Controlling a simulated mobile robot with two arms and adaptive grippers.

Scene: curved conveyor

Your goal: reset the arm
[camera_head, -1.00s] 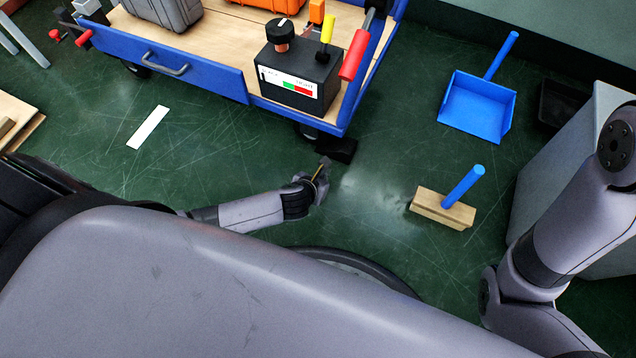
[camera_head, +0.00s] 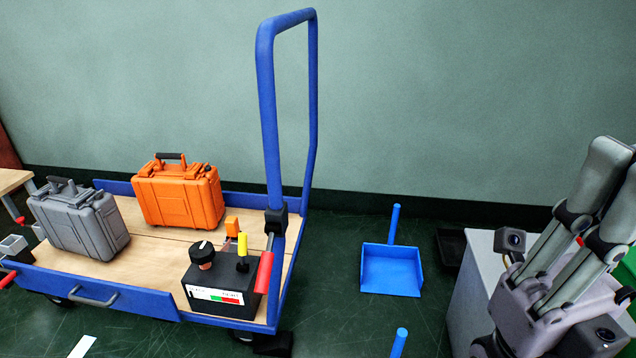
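My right gripper (camera_head: 618,178) is large at the right edge of the head view, raised with its grey fingers pointing up. It is seen at an angle and partly cut off by the picture edge, so the gap between its fingertips is unclear. I see nothing held in it. It overlaps the grey box-like unit behind it. My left arm and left gripper are not in view.
A blue cart (camera_head: 130,305) with a tall handle carries a grey case (camera_head: 80,222), an orange case (camera_head: 180,195) and a black control box (camera_head: 222,285). A blue dustpan (camera_head: 391,270) lies on the green floor. A grey unit (camera_head: 478,290) stands at right.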

